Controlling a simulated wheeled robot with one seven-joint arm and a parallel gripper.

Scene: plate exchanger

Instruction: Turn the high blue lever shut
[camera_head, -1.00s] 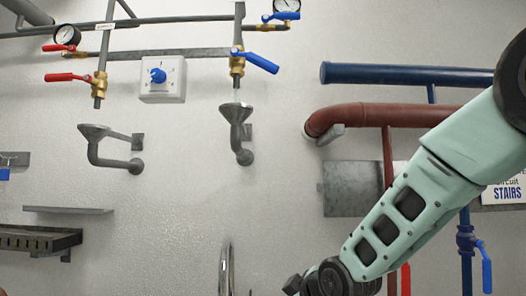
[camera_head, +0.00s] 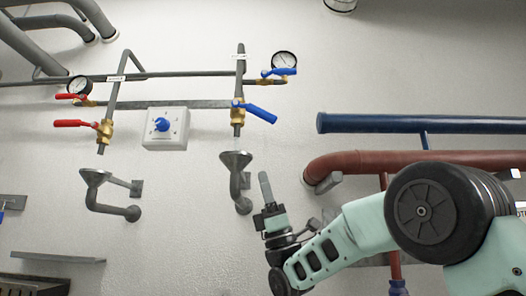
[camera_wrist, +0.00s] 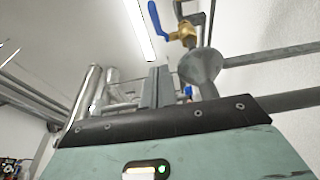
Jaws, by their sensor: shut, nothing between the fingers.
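Two blue levers show high on the wall in the head view. The upper blue lever (camera_head: 280,71) sits by the right gauge, close to horizontal. The lower blue lever (camera_head: 262,114) is on a brass valve (camera_head: 238,113) on the right vertical pipe and slants down to the right. A blue lever (camera_wrist: 155,18) on a brass valve (camera_wrist: 184,34) also shows in the wrist view, above a grey funnel. My gripper (camera_head: 265,178) is shut and empty, pointing up. It is below the levers, right of the funnel, and touches neither. Its fingers also show in the wrist view (camera_wrist: 157,85).
A grey funnel drain (camera_head: 236,160) stands out below the valve, close to my gripper; it looms in the wrist view (camera_wrist: 200,66). A control box (camera_head: 166,128) and red levers (camera_head: 76,124) are to the left. Blue (camera_head: 420,124) and red-brown (camera_head: 420,160) pipes are to the right.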

